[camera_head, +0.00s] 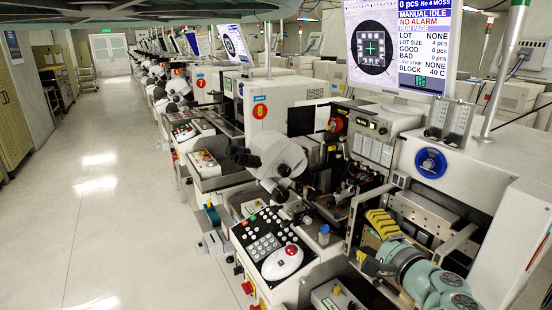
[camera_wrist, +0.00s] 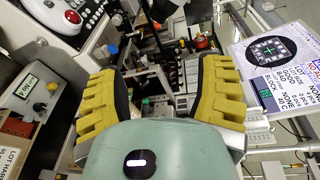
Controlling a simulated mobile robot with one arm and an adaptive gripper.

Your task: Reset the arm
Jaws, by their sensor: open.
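My gripper (camera_wrist: 160,100) has yellow ribbed fingers, spread wide apart with nothing between them in the wrist view. In the head view my gripper (camera_head: 376,240) is at the lower right, in front of the wire bonding machine (camera_head: 470,170). The teal and grey arm behind it reaches in from the lower right corner. The yellow fingers stand near the machine's metal frame and open work area; I cannot tell whether they touch anything. The far fingertip is partly hidden in the head view.
A monitor (camera_head: 400,45) stands above the machine. A control panel with keys and a white mouse with a red ball (camera_head: 283,262) is left of my gripper. A grey box (camera_head: 338,297) sits at the bottom. A row of machines recedes along the clear aisle floor (camera_head: 120,220) at left.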

